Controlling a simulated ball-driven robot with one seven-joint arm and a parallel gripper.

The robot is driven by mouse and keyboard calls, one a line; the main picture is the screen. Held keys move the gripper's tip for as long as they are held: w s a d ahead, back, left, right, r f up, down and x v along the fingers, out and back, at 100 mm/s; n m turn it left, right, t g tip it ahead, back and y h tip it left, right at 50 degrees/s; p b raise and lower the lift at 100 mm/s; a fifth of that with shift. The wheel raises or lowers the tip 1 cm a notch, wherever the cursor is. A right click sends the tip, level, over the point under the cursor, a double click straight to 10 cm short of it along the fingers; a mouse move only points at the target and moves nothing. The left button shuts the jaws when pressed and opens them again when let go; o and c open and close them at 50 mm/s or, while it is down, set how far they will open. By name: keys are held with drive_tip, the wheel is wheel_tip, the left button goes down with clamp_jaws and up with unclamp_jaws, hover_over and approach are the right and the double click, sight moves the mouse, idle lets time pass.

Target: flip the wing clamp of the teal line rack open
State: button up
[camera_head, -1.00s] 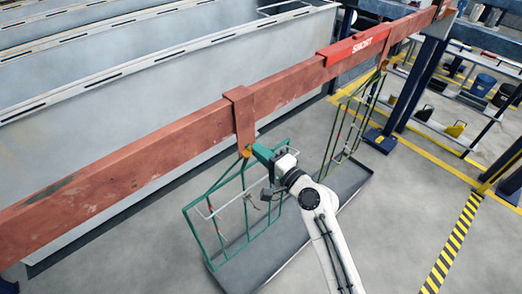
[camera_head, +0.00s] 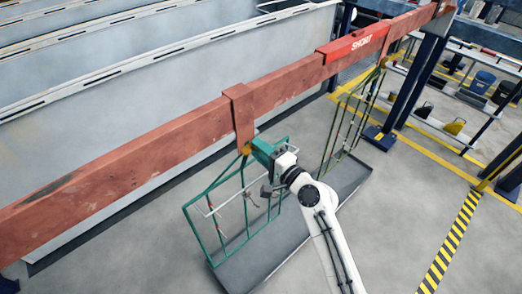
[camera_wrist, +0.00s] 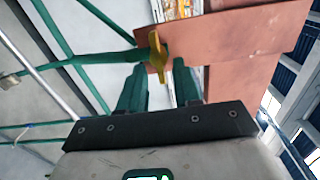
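The teal line rack (camera_head: 216,243) hangs by its top from the rust-red beam. Its yellow wing clamp (camera_wrist: 157,50) sits at the top of the rack against the beam's hanger plate, and shows small in the head view (camera_head: 246,149). In the wrist view the wing's long side runs roughly up and down the picture. My gripper (camera_wrist: 161,74) is open, its two teal fingers apart, with the wing's lower end just ahead of the gap between them. I cannot tell whether they touch it. In the head view my gripper (camera_head: 258,150) is right beside the clamp, partly covering the rack's top.
The rust-red beam (camera_head: 120,145) crosses above the racks. A second, green rack (camera_head: 343,125) hangs farther right. A dark drip tray (camera_head: 262,262) lies below. Grey tanks (camera_head: 180,80) stand behind the beam.

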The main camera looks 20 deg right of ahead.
drive_tip(key=b+v, duration=0.2)
drive_tip(key=v, duration=0.8)
drive_tip(key=shift+s, duration=0.4)
drive_tip(key=shift+d, duration=0.1)
drive_tip(key=s+a+f+n+g+h, duration=0.1)
drive_tip(key=s+a+f+n+g, duration=0.2)
drive_tip(key=s+f+n+g, duration=0.8)
drive_tip(key=s+d+f+n+g+h, duration=0.1)
drive_tip(key=s+d+f+g+h, duration=0.1)
drive_tip(key=s, duration=0.6)
drive_tip(key=s+d+f+n+g+h, duration=0.1)
drive_tip(key=s+d+n+g+h, duration=0.1)
drive_tip(key=s, duration=0.7)
drive_tip(key=shift+s+d+f+g+h, duration=0.25)
drive_tip(key=shift+d+f+g+h, duration=0.25)
drive_tip(key=shift+d, duration=0.5)
